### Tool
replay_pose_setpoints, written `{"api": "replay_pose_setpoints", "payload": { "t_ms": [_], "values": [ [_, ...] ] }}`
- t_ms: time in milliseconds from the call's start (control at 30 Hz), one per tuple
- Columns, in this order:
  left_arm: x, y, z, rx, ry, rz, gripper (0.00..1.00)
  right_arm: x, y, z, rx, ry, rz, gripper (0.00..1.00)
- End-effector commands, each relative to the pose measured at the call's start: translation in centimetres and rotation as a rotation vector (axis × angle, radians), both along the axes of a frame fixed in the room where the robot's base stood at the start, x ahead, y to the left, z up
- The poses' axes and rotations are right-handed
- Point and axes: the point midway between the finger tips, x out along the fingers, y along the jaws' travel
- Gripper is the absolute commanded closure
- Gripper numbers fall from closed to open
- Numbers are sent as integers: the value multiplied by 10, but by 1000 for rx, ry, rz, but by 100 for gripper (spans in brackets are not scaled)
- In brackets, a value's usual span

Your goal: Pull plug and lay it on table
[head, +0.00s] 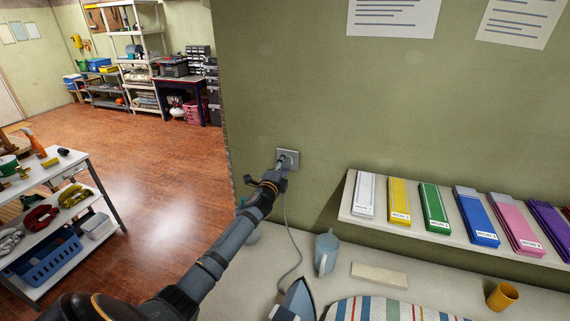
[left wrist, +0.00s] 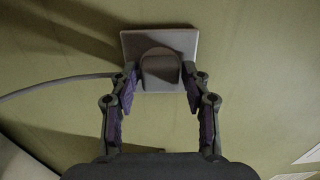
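The grey plug (left wrist: 160,68) sits in the square wall socket (left wrist: 126,46); the socket also shows in the head view (head: 291,155). My left gripper (left wrist: 160,75) is at the wall, with one finger on each side of the plug. A narrow gap seems to show between the fingers and the plug, so it looks open. In the head view my left gripper (head: 282,170) largely hides the plug. A grey cord (head: 287,225) hangs from there to an iron (head: 297,302) on the table (head: 435,290). My right gripper is not in view.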

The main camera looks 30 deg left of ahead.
Motion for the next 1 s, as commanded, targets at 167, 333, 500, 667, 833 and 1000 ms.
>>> {"api": "replay_pose_setpoints", "payload": {
  "t_ms": [167, 333, 500, 667, 833, 1000],
  "values": [
    [0, 0, 0, 0, 0, 0, 82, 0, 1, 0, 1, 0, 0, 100],
    [0, 0, 0, 0, 0, 0, 100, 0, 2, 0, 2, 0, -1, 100],
    [-1, 0, 0, 0, -1, 0, 100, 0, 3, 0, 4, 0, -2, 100],
    [-7, -1, -1, 2, 0, 0, 100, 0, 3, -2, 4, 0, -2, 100],
    [-13, -2, -1, 2, 0, 1, 100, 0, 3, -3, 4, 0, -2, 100],
    [-20, -4, 0, 1, -1, 0, 100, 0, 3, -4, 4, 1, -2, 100]
  ]
}}
